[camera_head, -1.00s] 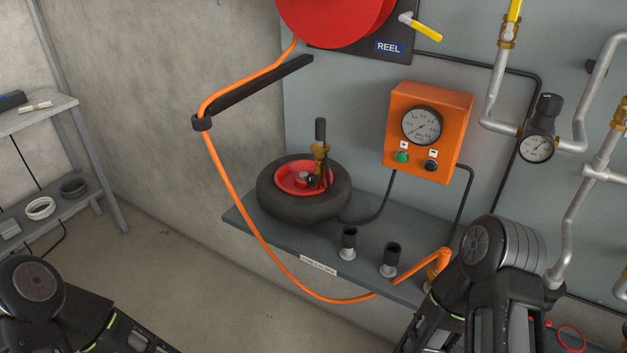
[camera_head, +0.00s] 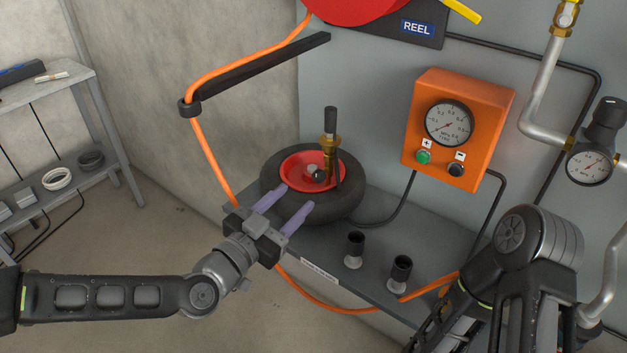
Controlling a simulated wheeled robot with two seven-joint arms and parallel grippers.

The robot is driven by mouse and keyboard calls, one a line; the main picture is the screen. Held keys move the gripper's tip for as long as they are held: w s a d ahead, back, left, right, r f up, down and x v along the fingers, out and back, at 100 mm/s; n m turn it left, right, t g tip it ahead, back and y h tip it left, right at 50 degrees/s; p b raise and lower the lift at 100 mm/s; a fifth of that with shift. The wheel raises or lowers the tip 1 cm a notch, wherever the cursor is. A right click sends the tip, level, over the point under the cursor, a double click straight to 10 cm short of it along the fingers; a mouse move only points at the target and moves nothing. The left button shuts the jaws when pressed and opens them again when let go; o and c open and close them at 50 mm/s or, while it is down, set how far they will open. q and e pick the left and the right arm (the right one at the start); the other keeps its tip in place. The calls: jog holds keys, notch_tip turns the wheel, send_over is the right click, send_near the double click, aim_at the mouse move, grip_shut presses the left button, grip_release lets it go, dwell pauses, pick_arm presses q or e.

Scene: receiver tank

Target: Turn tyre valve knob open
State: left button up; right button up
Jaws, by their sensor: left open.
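A black tyre (camera_head: 345,205) with a red rim (camera_head: 296,172) lies flat on the grey shelf. A brass valve (camera_head: 327,157) with a black upright top (camera_head: 330,121) stands at the rim's right side. A dark round knob (camera_head: 319,177) shows low on the valve, facing the rim's middle. My left gripper (camera_head: 289,200) is open and empty, its two purple fingers pointing at the tyre from the front left, short of the valve. Whether the fingers touch the tyre cannot be told. My right arm shows at the lower right; its gripper is out of view.
An orange gauge box (camera_head: 458,130) with green and black buttons hangs on the wall. Two black-topped fittings (camera_head: 356,245) stand on the shelf (camera_head: 340,272). An orange hose (camera_head: 204,150) hangs from a black bar (camera_head: 262,75) and passes behind my left gripper.

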aim_at(317, 178)
pick_arm(q)
jog(key=x, duration=0.7)
jog(key=shift+w+d, duration=0.2)
jog(key=shift+w, duration=0.05)
jog(key=shift+c, duration=0.6)
grip_shut()
